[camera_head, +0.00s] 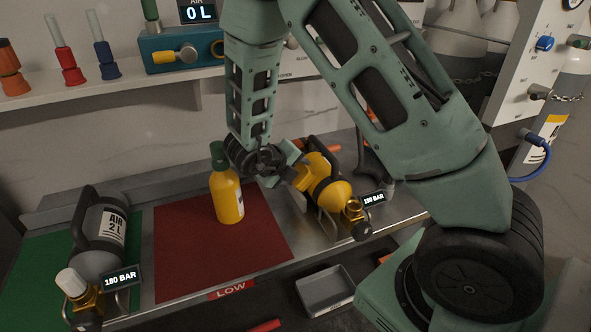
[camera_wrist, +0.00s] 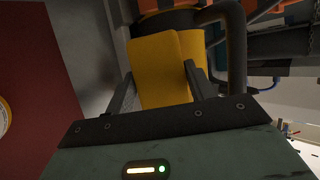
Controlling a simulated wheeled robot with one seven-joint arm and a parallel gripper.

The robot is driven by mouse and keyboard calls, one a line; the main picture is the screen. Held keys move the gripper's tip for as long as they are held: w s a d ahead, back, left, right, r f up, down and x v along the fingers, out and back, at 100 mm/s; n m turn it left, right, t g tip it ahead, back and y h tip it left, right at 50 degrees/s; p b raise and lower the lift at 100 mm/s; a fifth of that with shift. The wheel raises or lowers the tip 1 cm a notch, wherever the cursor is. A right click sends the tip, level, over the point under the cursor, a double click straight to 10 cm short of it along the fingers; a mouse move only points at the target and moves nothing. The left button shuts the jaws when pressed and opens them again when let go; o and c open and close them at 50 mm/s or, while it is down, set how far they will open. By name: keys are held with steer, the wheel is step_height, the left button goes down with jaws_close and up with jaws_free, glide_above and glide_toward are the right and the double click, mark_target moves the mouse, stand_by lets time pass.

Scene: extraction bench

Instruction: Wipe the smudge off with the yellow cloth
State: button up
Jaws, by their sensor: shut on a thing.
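My gripper (camera_head: 291,167) is shut on the yellow cloth (camera_wrist: 160,72), which shows as a flat yellow pad between the two fingers in the wrist view. In the head view the cloth (camera_head: 302,178) is partly hidden by the gripper. It is right beside a yellow cylinder (camera_head: 336,192) with a black handle and brass valve, lying on the bench. The cylinder's yellow side (camera_wrist: 195,45) shows just behind the cloth in the wrist view; I cannot tell whether they touch. I cannot make out the smudge in either view.
A yellow bottle with a green top (camera_head: 228,196) stands on the red mat (camera_head: 180,258), left of my gripper. A grey AIR cylinder (camera_head: 99,240) lies on the green mat (camera_head: 35,270). A grey tray (camera_head: 325,291) sits below the bench's front edge. The red mat's front is clear.

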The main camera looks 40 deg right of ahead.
steer(key=shift+w+a+r+p, duration=0.2)
steer(key=shift+a+r+p, duration=0.5)
steer(key=shift+w+a+r+p, duration=0.2)
steer(key=shift+a+r+p, duration=0.45)
steer(key=shift+r+p, duration=0.1)
steer(key=shift+w+a+r+p, duration=0.2)
steer(key=shift+a+r+p, duration=0.45)
steer(key=shift+a+p, duration=0.05)
steer(key=shift+w+a+r+p, duration=0.15)
steer(key=shift+a+r+p, duration=0.35)
steer(key=shift+r+p, duration=0.05)
steer(key=shift+w+a+r+p, duration=0.15)
steer(key=shift+a+r+p, duration=0.35)
